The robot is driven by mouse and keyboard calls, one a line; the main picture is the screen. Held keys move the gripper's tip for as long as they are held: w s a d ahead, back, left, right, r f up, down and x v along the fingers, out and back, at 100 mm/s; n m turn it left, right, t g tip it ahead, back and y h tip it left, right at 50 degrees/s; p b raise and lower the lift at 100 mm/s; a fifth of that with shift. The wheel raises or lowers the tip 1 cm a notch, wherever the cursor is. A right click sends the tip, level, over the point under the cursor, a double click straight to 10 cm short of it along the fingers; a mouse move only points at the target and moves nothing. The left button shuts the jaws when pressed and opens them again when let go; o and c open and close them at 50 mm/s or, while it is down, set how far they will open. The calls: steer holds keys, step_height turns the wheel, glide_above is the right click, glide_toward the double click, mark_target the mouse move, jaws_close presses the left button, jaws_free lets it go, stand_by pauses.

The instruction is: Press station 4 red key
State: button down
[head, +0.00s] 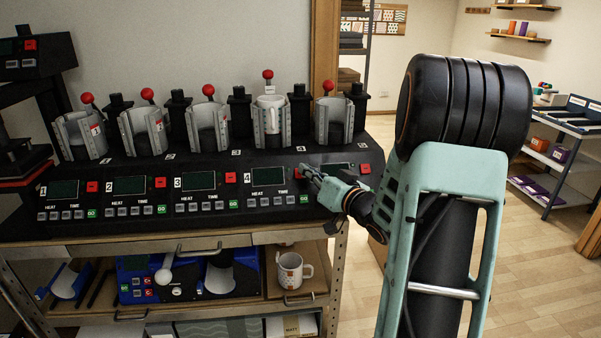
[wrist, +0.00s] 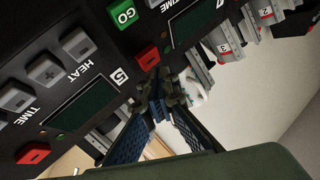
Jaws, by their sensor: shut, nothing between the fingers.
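The press console (head: 215,222) has a row of numbered stations. The station 4 red key (head: 298,174) sits right of the station 4 display (head: 268,176), just beside my fingertips (head: 306,171). In the wrist view, the station 4 red key (wrist: 147,57) shows just beyond my fingertips (wrist: 157,88), with the green GO key (wrist: 123,12) near it. My gripper is shut and empty. Whether the tips touch the key, I cannot tell. A white mug (head: 271,117) stands in the station 4 clamp.
The station 5 red key (head: 365,169) is to the right, partly near my arm; it shows at lower left in the wrist view (wrist: 32,153). Clamps with red-knobbed levers (head: 208,90) stand behind the panel. A patterned mug (head: 290,272) sits on the shelf below.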

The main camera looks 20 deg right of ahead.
steer(key=s+a+r+p, duration=0.1)
steer(key=s+r+p, duration=0.2)
steer(key=s+r, duration=0.1)
steer(key=shift+s, duration=0.15)
stand_by(0.4)
steer(key=shift+r, duration=0.1)
